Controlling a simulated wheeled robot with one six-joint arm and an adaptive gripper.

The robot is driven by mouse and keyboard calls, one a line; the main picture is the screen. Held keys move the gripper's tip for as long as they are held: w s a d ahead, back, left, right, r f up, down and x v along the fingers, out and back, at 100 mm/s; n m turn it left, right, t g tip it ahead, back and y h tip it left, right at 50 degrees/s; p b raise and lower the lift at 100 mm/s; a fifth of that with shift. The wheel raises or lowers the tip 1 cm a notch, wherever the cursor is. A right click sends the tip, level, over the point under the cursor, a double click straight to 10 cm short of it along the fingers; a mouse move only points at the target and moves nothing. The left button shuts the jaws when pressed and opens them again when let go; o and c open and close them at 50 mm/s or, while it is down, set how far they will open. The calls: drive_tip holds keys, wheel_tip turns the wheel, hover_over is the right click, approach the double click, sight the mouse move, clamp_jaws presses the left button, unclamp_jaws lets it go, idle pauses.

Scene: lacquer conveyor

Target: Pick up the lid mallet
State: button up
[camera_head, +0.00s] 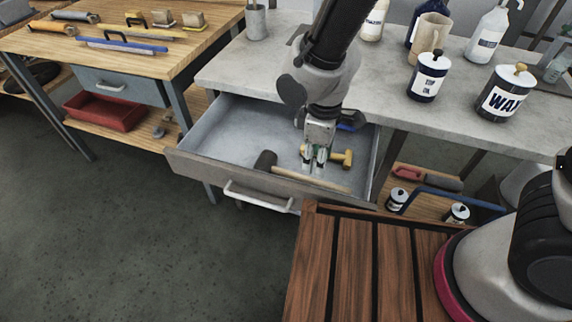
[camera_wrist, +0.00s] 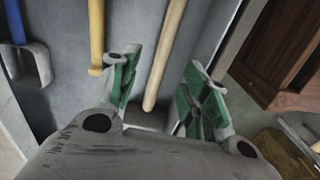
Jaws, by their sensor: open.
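The mallet lies in the open drawer (camera_head: 222,135), with a dark head (camera_head: 265,162) at the left and a pale wooden handle (camera_head: 310,180) running right along the drawer front. My gripper (camera_head: 313,168) is inside the drawer area, pointing down over the handle. In the wrist view my gripper (camera_wrist: 162,75) is open, its green-padded fingers on either side of the handle (camera_wrist: 164,55). The mallet's head lies near the gripper's palm in that view and is partly hidden. I cannot tell whether the fingers touch the handle.
A yellow tool (camera_head: 342,158) and a blue-handled tool (camera_head: 349,121) share the drawer; both also show in the wrist view, yellow (camera_wrist: 96,35) and blue (camera_wrist: 12,22). Labelled cans (camera_head: 428,78) stand on the grey bench (camera_head: 372,97) above.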

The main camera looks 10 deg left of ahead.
sight(312, 179)
drive_tip(key=f, duration=0.8)
drive_tip(key=shift+s+a+f, duration=0.15)
drive_tip(key=shift+s+a, duration=0.05)
drive_tip(key=shift+a, duration=0.1)
clamp_jaws()
